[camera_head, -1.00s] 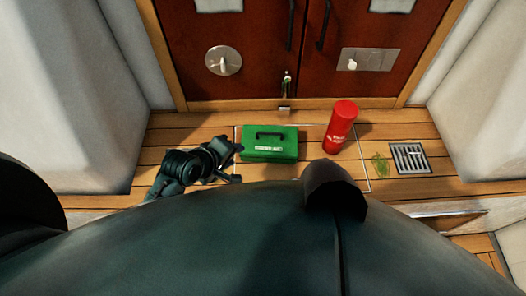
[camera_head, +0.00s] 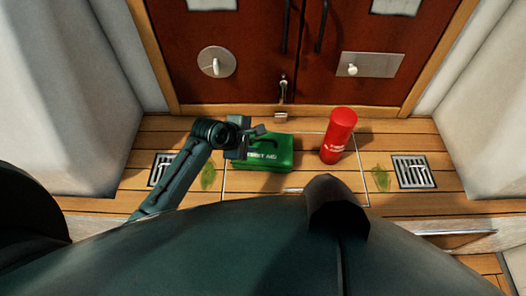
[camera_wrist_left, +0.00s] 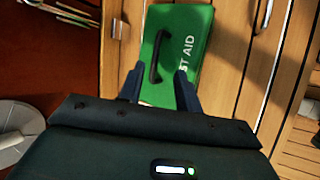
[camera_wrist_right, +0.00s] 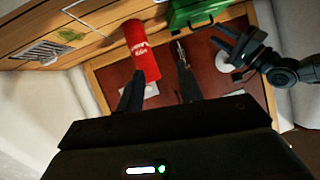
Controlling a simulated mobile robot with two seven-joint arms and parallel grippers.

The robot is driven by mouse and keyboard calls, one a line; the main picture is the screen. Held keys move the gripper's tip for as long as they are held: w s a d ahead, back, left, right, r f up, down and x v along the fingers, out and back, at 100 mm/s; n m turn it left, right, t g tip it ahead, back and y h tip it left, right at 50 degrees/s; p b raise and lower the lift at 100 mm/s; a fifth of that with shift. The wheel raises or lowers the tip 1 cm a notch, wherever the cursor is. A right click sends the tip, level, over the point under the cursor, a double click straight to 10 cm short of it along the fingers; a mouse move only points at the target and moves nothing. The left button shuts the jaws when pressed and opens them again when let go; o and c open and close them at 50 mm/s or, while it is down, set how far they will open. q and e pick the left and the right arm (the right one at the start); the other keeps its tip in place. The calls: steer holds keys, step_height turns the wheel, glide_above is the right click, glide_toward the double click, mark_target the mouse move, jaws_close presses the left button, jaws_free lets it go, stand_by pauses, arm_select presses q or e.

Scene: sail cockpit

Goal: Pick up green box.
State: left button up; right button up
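The green box (camera_head: 268,155), a first aid case with a dark handle, sits on the wooden floor in front of the doors. My left gripper (camera_head: 252,139) is at the box's upper left and hides part of it. In the left wrist view the box (camera_wrist_left: 190,45) lies ahead of my open left gripper (camera_wrist_left: 160,83). Its black handle (camera_wrist_left: 156,58) shows just beyond the gap between the fingers. I see no grip on it. My right gripper (camera_wrist_right: 160,85) is open and empty in its own wrist view and hidden in the head view.
A red cylinder (camera_head: 338,136) stands right of the box. Brown doors (camera_head: 320,55) close off the back, with pale walls (camera_head: 60,90) on both sides. Floor grates (camera_head: 413,172) lie left and right. A thin frame line (camera_head: 224,180) surrounds the box area.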

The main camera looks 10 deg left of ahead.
mark_target(263, 139)
arm_select(q)
steer(key=x, duration=0.2)
steer(key=b+x, duration=0.1)
steer(key=x, duration=0.2)
steer(key=shift+w+r, duration=0.2)
steer(key=shift+w, duration=0.05)
steer(key=shift+c, duration=0.3)
jaws_close()
stand_by(0.7)
steer(key=shift+r, duration=0.15)
